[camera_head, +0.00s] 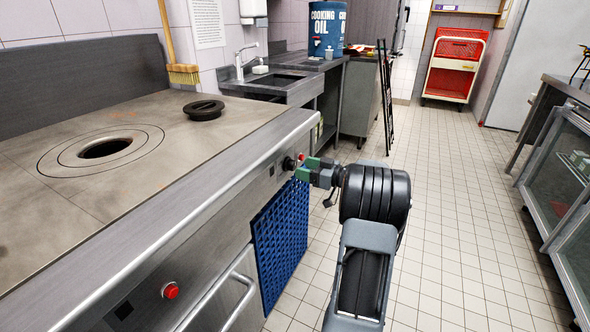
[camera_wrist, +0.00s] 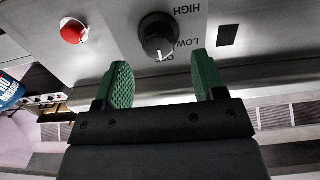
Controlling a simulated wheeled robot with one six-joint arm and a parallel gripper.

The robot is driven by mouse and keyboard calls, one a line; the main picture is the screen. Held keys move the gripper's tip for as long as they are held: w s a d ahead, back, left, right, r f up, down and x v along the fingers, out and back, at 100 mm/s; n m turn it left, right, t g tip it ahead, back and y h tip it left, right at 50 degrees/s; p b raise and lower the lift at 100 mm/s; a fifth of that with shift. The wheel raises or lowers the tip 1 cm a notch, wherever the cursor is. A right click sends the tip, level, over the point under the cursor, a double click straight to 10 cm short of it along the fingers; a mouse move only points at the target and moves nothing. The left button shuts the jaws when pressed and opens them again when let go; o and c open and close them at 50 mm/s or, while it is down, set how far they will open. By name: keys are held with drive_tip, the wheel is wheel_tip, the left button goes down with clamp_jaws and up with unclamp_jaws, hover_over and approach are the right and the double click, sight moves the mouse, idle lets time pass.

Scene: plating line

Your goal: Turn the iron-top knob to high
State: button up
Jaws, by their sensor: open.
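The iron-top knob (camera_wrist: 156,32) is a dark round dial on the steel front panel in the wrist view. HIGH, LOW and OFF are printed upside down to its right. Its white pointer mark sits at the lower right of the knob, by the OFF print. My gripper (camera_wrist: 164,78) is open, with its two green pads apart and nothing between them. The knob lies just past the fingertips, between their lines; I see no contact. In the head view, my gripper (camera_head: 308,169) is at the iron top's front panel, close beside the knob (camera_head: 288,164).
A red button (camera_wrist: 73,32) sits beside the knob; another (camera_head: 170,291) is nearer on the panel. A blue perforated mat (camera_head: 280,235) hangs below my gripper. The iron top (camera_head: 40,190) carries a black lid (camera_head: 204,109). The tiled floor (camera_head: 450,220) to the right is clear.

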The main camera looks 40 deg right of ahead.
sight(295, 165)
drive_tip(key=shift+b+x, duration=0.4)
drive_tip(key=shift+x, duration=1.75)
drive_tip(key=c, duration=0.9)
